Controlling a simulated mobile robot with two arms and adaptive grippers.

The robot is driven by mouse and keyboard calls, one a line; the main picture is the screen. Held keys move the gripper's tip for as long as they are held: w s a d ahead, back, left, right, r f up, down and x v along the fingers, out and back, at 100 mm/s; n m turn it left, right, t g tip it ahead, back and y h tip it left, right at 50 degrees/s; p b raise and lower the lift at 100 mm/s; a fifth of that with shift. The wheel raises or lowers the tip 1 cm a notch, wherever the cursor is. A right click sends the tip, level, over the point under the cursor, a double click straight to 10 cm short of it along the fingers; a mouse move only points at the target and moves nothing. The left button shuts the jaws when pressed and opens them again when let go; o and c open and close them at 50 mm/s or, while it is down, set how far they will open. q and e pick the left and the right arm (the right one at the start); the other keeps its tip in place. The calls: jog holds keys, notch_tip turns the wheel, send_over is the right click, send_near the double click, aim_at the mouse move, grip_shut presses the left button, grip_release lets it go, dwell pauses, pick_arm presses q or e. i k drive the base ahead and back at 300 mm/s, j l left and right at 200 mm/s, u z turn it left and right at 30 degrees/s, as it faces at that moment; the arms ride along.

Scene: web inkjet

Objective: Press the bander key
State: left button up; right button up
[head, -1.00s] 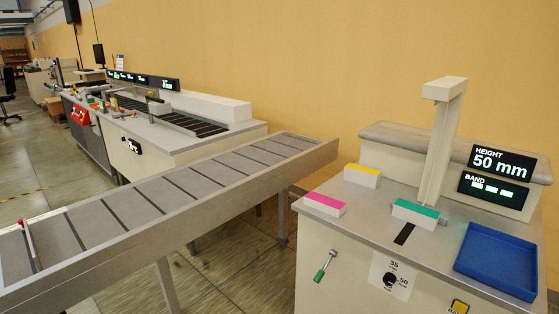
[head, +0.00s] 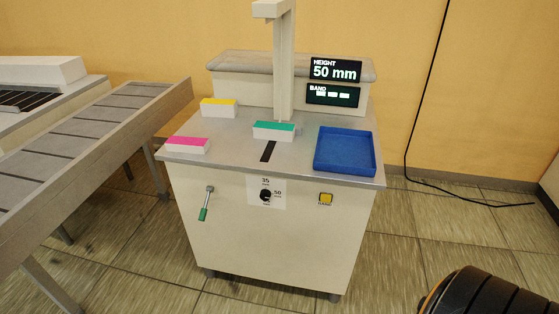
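The bander (head: 284,225) is a cream cabinet with a grey top, standing in the middle of the head view. Nothing touches the key. A height display (head: 335,70) reads 50 mm, and a band display (head: 333,95) below it shows several lit blocks. A dark round part at the lower right, seemingly mine, shows no fingers. Neither of my grippers is in view.
A dial (head: 265,195) and green-handled lever (head: 205,204) are on the front. Pink (head: 187,145), yellow (head: 219,108) and teal-topped (head: 274,131) stacks and a blue tray (head: 344,151) are on top. A conveyor (head: 95,150) stands left.

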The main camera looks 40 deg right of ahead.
aim_at(324, 198)
jog(key=z, duration=1.55)
